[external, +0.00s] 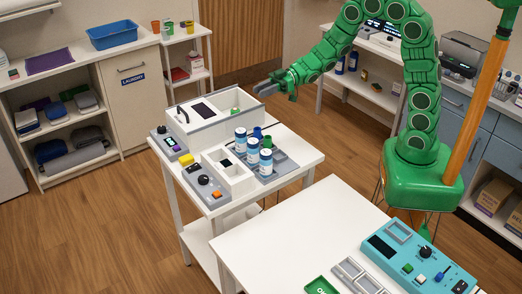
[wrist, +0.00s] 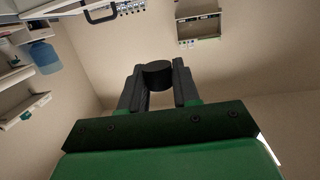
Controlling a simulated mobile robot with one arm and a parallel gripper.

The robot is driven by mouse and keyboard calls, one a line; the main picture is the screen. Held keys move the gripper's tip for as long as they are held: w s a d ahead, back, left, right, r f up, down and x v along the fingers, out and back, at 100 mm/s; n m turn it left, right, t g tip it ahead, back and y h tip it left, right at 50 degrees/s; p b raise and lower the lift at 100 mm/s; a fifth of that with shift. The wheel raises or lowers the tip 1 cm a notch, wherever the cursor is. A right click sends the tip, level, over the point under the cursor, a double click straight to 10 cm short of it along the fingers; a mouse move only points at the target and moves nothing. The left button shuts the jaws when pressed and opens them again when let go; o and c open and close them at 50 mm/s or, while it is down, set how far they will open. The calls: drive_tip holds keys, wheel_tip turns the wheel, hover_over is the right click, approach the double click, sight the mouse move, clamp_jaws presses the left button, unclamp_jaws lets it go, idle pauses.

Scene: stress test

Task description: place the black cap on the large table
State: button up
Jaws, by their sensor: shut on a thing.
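My gripper (wrist: 158,82) is shut on the black cap (wrist: 157,73), a short dark cylinder between the two dark fingertips in the wrist view. In the external view my gripper (external: 275,83) is up in the air above the far side of the white bench with the devices and bottles. The cap is too small and dark to make out there. The large white table (external: 255,245) is in the foreground, nearer the camera than the gripper. Its front left part is bare.
A teal control box (external: 415,258), grey trays (external: 360,275) and a green tray (external: 320,286) occupy the right of the large table.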

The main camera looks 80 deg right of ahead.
drive_tip(key=w+r+m+t+h, duration=0.3)
drive_tip(key=w+m+h, duration=0.1)
drive_tip(key=w, duration=0.5)
drive_tip(key=shift+d+m+h, duration=0.3)
drive_tip(key=shift+m+h, duration=0.1)
drive_tip(key=shift+h, duration=0.5)
drive_tip(key=shift+w+r, duration=0.1)
drive_tip(key=shift+r, duration=0.05)
